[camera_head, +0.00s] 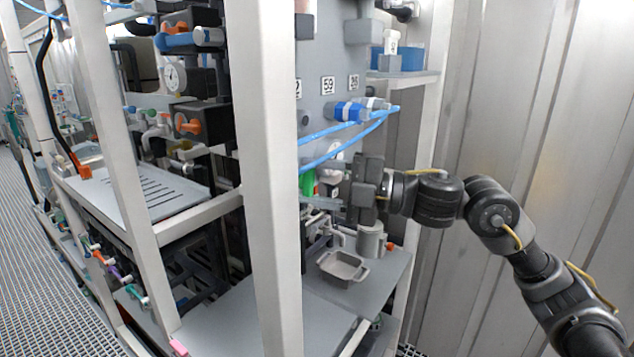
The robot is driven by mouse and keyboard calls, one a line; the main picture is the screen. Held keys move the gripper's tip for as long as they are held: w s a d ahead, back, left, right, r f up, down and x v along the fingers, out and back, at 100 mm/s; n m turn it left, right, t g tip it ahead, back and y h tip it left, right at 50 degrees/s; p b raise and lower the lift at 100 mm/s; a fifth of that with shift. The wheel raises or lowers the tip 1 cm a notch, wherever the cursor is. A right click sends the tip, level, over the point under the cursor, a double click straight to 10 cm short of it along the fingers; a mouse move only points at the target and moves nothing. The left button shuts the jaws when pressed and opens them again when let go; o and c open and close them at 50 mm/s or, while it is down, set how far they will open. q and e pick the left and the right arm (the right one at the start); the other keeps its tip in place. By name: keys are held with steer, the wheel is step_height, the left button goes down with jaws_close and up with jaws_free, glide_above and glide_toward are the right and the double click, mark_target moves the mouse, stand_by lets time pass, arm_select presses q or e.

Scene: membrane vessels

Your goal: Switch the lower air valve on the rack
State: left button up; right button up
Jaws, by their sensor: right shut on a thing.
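My right gripper (330,203) reaches in from the right with its fingers pointing left, at the rack's grey panel (318,45). It is shut on a part there that I take to be the lower air valve, which the fingers and the rack post mostly hide. A green piece (307,183) shows just beside the fingertips. Above the gripper, a blue and white fitting (348,111) sits on the panel, with light blue air tubes (345,132) running down to the left. My left gripper is not in view.
A white rack post (268,180) stands close in front, left of the gripper. Below the gripper are a grey cylinder (371,242) and a small grey tray (342,268) on a shelf. A corrugated metal wall (540,110) runs along the right.

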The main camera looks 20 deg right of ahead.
steer(key=o, duration=1)
steer(key=shift+c, duration=0.2)
steer(key=shift+d, duration=0.1)
steer(key=b+v, duration=0.4)
steer(key=v, duration=0.6)
steer(key=shift+s+d, duration=0.2)
steer(key=shift+d, duration=0.05)
